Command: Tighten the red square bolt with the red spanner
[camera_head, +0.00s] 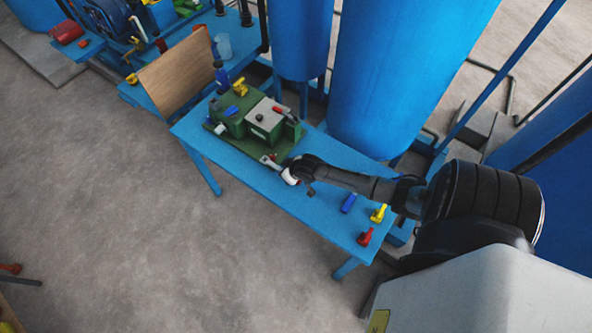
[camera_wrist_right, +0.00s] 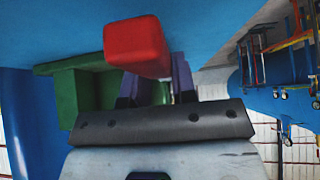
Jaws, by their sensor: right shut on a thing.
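My right gripper (camera_head: 284,172) is at the front right corner of the green machine (camera_head: 232,126) on the blue table. In the right wrist view it is shut on a red block-shaped handle (camera_wrist_right: 137,46), seen close and end-on, which I take to be the red spanner. In the head view a small grey and red piece (camera_head: 269,160) shows just beyond the gripper, beside the machine's base. I cannot tell whether it is the spanner's head, or whether it touches a bolt. The red square bolt cannot be made out clearly. My left gripper is not in view.
A blue piece (camera_head: 348,203), a yellow piece (camera_head: 378,213) and a red piece (camera_head: 365,236) sit at the table's (camera_head: 275,190) near end. A brown board (camera_head: 178,72) and a blue bottle (camera_head: 221,76) stand past the machine. Large blue tanks (camera_head: 400,70) rise close behind the table.

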